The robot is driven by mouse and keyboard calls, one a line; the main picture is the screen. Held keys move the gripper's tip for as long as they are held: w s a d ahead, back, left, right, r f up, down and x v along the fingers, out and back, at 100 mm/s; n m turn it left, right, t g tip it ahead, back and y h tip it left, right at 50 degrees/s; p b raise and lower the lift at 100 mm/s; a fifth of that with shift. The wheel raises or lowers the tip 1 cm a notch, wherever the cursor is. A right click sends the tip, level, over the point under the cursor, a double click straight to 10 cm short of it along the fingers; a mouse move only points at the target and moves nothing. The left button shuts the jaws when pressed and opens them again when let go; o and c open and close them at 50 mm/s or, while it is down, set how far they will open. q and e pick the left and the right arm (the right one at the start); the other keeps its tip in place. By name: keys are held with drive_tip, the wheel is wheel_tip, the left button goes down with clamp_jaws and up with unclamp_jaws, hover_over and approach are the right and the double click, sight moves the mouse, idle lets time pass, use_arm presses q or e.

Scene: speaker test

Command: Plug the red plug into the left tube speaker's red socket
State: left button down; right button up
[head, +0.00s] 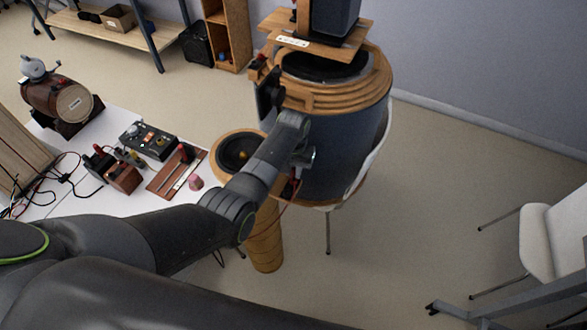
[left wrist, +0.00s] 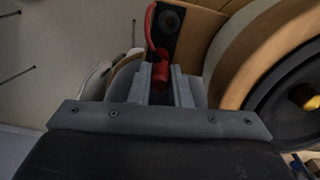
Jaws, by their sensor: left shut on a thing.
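In the left wrist view the red plug (left wrist: 162,76) sits between the grey fingers of my left gripper (left wrist: 160,82), which is shut on it. A red cable rises from the plug. A black panel (left wrist: 183,31) with a dark round socket lies just beyond the plug, on a wooden surround. The plug overlaps the panel's lower edge; I cannot tell if they touch. The smaller tube speaker (head: 217,143), with a wooden rim and dark cone, stands left of my left gripper (head: 293,183) in the head view. My right gripper is not visible.
A large blue-grey tube speaker (head: 345,145) with wooden rings stands close behind my left wrist. A white table (head: 124,187) at left holds a black control box (head: 147,140) and cables. A white chair (head: 540,240) stands at right.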

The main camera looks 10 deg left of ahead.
use_arm(q)
drive_tip(key=shift+f+b, duration=0.5)
drive_tip(key=shift+f, duration=0.25)
drive_tip(key=c, duration=1.3)
unclamp_jaws()
drive_tip(key=shift+r, duration=0.1)
drive_tip(key=shift+r+p, duration=0.75)
drive_tip(key=shift+r, duration=2.95)
drive_tip(key=shift+f, duration=0.1)
